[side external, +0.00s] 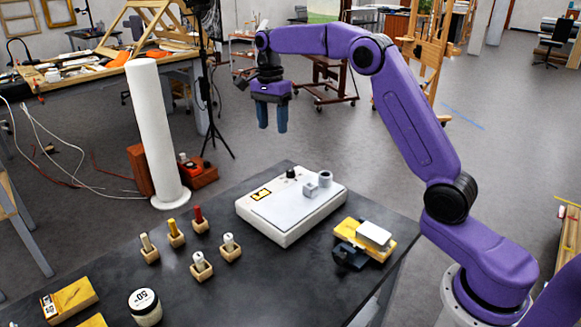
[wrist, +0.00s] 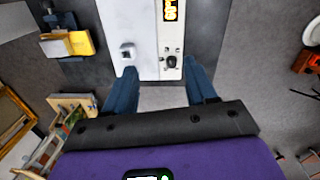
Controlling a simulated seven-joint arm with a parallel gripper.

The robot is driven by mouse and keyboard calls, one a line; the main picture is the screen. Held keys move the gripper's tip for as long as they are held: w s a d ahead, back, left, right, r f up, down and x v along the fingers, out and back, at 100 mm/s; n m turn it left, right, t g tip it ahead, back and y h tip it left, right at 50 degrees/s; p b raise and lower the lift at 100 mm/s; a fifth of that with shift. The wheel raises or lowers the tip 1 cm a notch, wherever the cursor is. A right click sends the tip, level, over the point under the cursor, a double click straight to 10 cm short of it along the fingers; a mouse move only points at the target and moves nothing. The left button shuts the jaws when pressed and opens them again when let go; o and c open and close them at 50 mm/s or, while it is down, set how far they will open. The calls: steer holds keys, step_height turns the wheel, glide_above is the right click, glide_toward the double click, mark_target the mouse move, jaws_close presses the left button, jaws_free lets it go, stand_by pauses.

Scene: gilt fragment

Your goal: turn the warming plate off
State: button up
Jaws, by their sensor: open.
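The warming plate (side external: 282,216) is a white box with a pale top on the dark table. It also shows in the wrist view (wrist: 117,22). A black knob (side external: 291,174) stands at its back edge, and in the wrist view the knob (wrist: 171,61) lies between the finger lines. A display with lit yellow digits (wrist: 170,10) is on the same strip. My gripper (side external: 272,129) is open and empty, well above the table beyond the plate. Its blue fingers (wrist: 161,68) are apart in the wrist view, touching nothing.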

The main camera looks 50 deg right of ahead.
mark_target(291, 169)
steer(key=w+d+f+m, duration=0.25)
steer(key=d+m, duration=0.35)
steer(key=d, duration=0.3)
steer(key=f, duration=1.6)
steer(key=shift+s+a+f, duration=0.1)
steer(key=shift+s+a, duration=0.05)
steer(key=shift+s, duration=0.15)
jaws_close()
